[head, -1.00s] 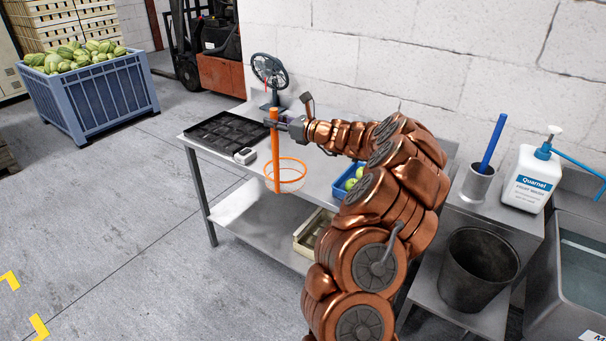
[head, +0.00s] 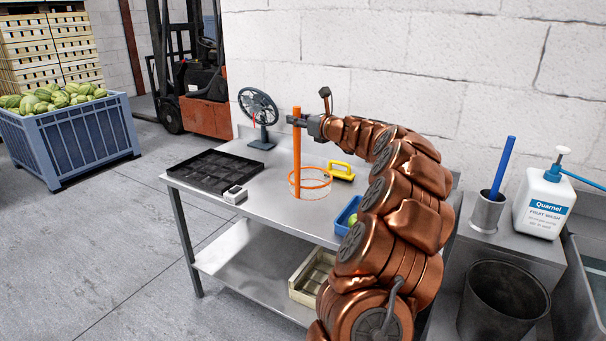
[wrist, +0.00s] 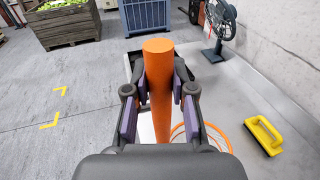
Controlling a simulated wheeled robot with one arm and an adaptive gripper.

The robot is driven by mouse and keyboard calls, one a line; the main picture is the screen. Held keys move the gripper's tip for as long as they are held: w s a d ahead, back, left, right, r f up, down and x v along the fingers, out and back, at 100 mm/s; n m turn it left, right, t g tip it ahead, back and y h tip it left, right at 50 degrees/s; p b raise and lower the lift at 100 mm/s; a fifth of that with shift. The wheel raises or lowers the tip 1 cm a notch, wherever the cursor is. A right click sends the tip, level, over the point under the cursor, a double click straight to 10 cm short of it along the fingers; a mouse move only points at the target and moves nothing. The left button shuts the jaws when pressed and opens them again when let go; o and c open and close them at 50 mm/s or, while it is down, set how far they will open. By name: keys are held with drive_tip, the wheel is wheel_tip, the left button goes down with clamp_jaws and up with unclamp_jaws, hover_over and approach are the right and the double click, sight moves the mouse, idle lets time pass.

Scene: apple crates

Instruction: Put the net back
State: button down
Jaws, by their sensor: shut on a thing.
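The net has an orange handle (head: 297,150) and an orange hoop (head: 316,178) with pale mesh at its lower end. My gripper (head: 295,121) is shut on the upper part of the handle. It holds the net upright, hoop down, over the steel table (head: 262,205). I cannot tell whether the hoop touches the tabletop. In the wrist view the handle (wrist: 158,90) stands between my gripper's fingers (wrist: 158,102), and part of the hoop (wrist: 205,135) shows below right.
On the table are a black tray (head: 215,171), a small grey device (head: 235,194), a fan (head: 259,110), a yellow-handled brush (head: 341,171) and a blue crate (head: 345,213), partly hidden by my arm.

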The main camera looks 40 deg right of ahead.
sight(299, 144)
drive_tip(key=shift+f, duration=3.85)
drive_tip(key=c, duration=1)
unclamp_jaws()
drive_tip(key=shift+f, duration=0.1)
drive_tip(key=s, duration=0.4)
drive_tip(key=s+b, duration=0.1)
drive_tip(key=s, duration=0.7)
drive_tip(key=shift+r, duration=0.4)
